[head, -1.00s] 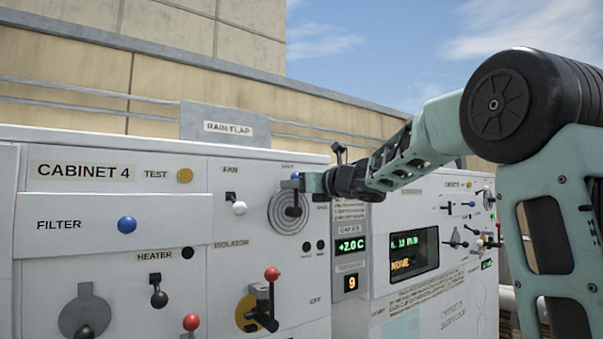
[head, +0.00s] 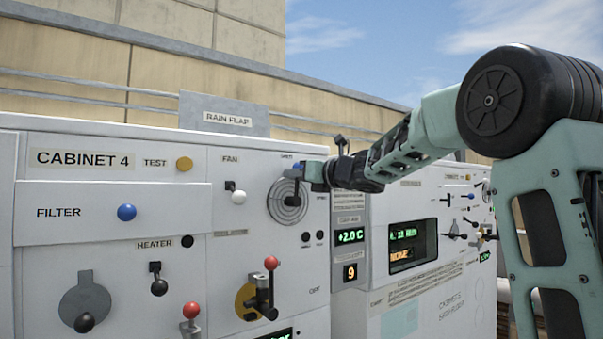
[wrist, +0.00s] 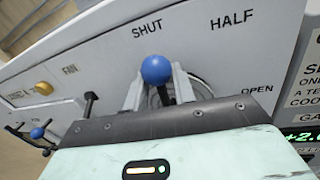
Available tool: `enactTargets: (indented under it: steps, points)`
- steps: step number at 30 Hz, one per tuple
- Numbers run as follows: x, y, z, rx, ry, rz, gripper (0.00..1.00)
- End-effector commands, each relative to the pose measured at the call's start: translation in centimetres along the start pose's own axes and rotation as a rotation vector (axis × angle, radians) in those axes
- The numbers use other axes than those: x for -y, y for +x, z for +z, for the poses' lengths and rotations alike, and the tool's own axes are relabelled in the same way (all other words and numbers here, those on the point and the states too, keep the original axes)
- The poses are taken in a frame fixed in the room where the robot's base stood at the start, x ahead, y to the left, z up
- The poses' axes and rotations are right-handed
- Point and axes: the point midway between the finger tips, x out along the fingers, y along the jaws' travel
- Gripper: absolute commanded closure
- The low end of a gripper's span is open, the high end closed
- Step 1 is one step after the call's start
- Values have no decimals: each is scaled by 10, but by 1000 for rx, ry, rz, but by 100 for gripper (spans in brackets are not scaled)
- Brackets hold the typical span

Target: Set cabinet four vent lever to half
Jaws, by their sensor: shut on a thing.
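The vent lever on cabinet four has a blue ball knob (wrist: 156,69) and a dark stem. In the wrist view the knob lies just below the printed word SHUT (wrist: 147,30). The HALF mark (wrist: 231,20) is to its right and OPEN (wrist: 257,89) is further round. My gripper (wrist: 160,82) is shut on the lever, with a grey finger on each side just below the knob. In the head view my gripper (head: 306,174) is at the top of the round ringed vent dial (head: 287,204), mostly covering the knob.
Cabinet four's panel (head: 60,185) also carries a fan lever with a white knob (head: 239,197), a red-knobbed isolator lever (head: 271,263), a heater lever (head: 158,286) and a yellow test button (head: 184,164). A neighbouring cabinet with a lit display (head: 408,246) stands to the right.

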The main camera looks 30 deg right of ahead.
Motion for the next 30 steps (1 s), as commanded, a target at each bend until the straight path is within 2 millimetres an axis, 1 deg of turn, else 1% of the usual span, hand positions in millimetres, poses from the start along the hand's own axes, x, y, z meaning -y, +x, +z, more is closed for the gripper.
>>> enactTargets:
  steps: [2, 12, 18, 24, 30]
  points:
    - [4, -1, -4, 12, 48, -1, 100]
    - [21, -4, -6, 62, 295, -1, 100]
    - [28, -6, -7, 84, 406, -1, 100]
    - [31, -6, -7, 97, 470, 0, 100]
    - [33, -7, -7, 102, 492, -1, 100]
